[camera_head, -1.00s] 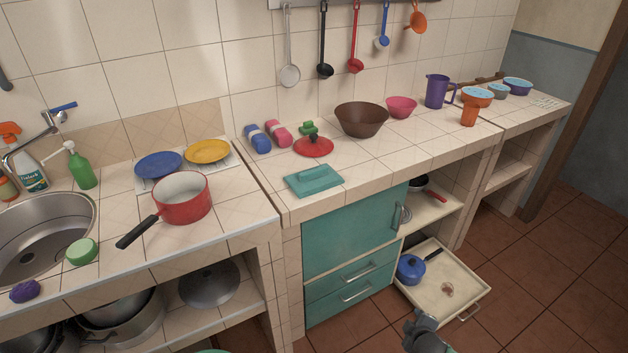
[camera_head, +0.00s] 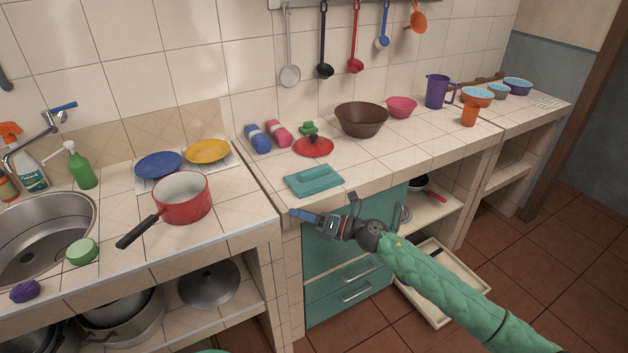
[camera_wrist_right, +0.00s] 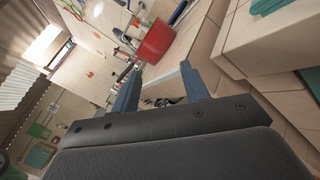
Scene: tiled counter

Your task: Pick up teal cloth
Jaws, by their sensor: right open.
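The teal cloth (camera_head: 314,180) lies folded and flat near the front edge of the middle counter, with a raised fold on top. A teal patch, likely the cloth (camera_wrist_right: 266,5), shows at the top edge of the right wrist view. My right gripper (camera_head: 300,215) is just in front of the counter edge, below and apart from the cloth, pointing left. In the right wrist view its two fingers (camera_wrist_right: 159,84) are spread with nothing between them. My left gripper is not in view.
A red pot (camera_head: 183,198) stands on the left counter. A red lid (camera_head: 314,148) and a brown bowl (camera_head: 361,119) sit behind the cloth. My right arm crosses in front of the teal cabinet and the open drawer (camera_head: 458,275). The counter right of the cloth is clear.

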